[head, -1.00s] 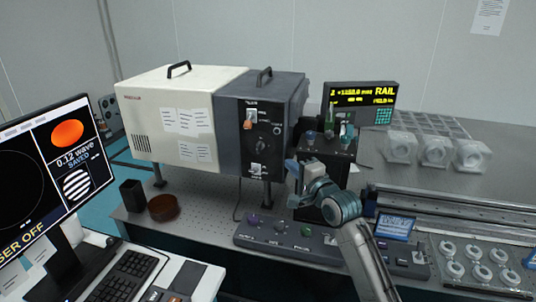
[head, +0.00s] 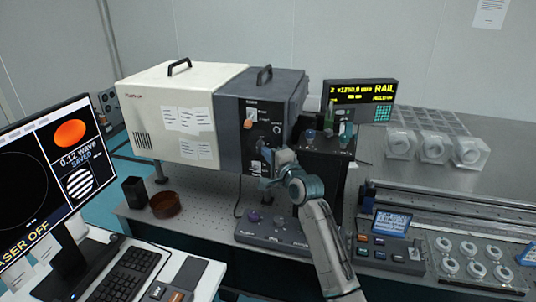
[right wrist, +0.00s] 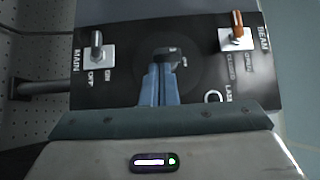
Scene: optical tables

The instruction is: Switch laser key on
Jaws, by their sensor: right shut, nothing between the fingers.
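The laser unit is a white and dark grey box (head: 205,110) with a black control panel on its front. In the right wrist view the dark key switch (right wrist: 168,52) sits mid-panel, in a dark round plate with an "OFF" mark beside it. My right gripper (head: 264,158) is at this panel. In the right wrist view its blue fingers (right wrist: 159,72) are together and empty, their tips at the key and partly covering it. I cannot tell whether they touch it. The monitor (head: 50,190) reads "LASER OFF". My left gripper is not in view.
The MAIN toggle (right wrist: 96,46) and the orange BEAM lever (right wrist: 237,32) flank the key in the wrist view. A dark box with knobs (head: 326,150) stands just right of my arm. A control strip (head: 262,232) lies below it. A brown bowl (head: 166,204) sits left.

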